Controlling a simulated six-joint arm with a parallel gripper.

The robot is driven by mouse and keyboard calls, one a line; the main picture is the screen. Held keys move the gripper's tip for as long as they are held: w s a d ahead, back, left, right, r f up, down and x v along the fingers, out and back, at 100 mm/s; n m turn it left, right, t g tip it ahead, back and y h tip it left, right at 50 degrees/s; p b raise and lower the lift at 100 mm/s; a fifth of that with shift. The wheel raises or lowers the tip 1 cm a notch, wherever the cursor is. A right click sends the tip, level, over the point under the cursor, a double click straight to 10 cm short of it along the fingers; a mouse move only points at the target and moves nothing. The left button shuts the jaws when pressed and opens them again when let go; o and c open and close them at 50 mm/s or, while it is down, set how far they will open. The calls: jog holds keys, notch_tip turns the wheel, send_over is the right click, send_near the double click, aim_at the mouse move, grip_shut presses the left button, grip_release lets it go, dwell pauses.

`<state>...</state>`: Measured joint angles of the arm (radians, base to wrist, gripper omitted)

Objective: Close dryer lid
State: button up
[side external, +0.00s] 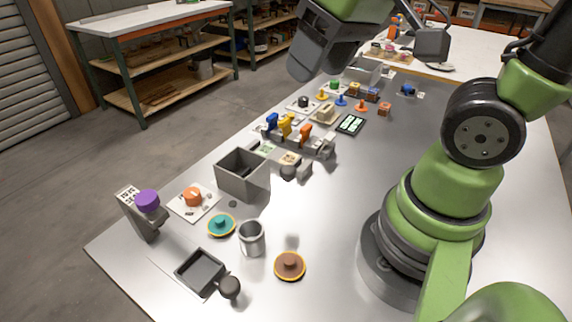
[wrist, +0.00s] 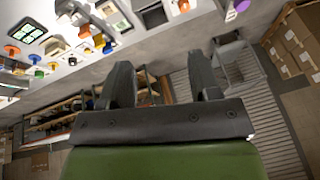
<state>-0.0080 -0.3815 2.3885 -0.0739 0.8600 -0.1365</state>
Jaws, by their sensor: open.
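No thing in view is clearly marked as the dryer or its lid, and I cannot tell which it is. A grey box (side external: 227,177) with an open top stands on the table left of centre. A shallow dark square tray (side external: 182,273) lies near the front edge, with a dark round knob (side external: 229,287) beside its right corner. My gripper (wrist: 161,82) is open and empty, with two dark fingers spread apart. In the side view it hangs high above the far left edge of the table, apart from everything on it.
A grey cup (side external: 252,240), a teal disc (side external: 221,225) and a brown disc (side external: 289,266) stand near the front. A purple knob (side external: 147,201) sits on a grey stand at the left edge. Coloured pieces crowd the far side.

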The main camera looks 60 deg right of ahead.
aim_at(288, 168)
jog(key=w+f+n+g, duration=0.1)
jog(key=f, duration=0.5)
jog(key=w+d+f+n+g, duration=0.1)
jog(key=w+f+g, duration=0.1)
jog(key=f, duration=0.5)
jog(key=w+f+n+g+h, duration=0.1)
jog(key=w+f+n, duration=0.1)
jog(key=f, duration=0.5)
jog(key=shift+w+d+g, duration=0.15)
jog(key=shift+g, duration=0.15)
grip_shut()
jog(key=w, duration=0.9)
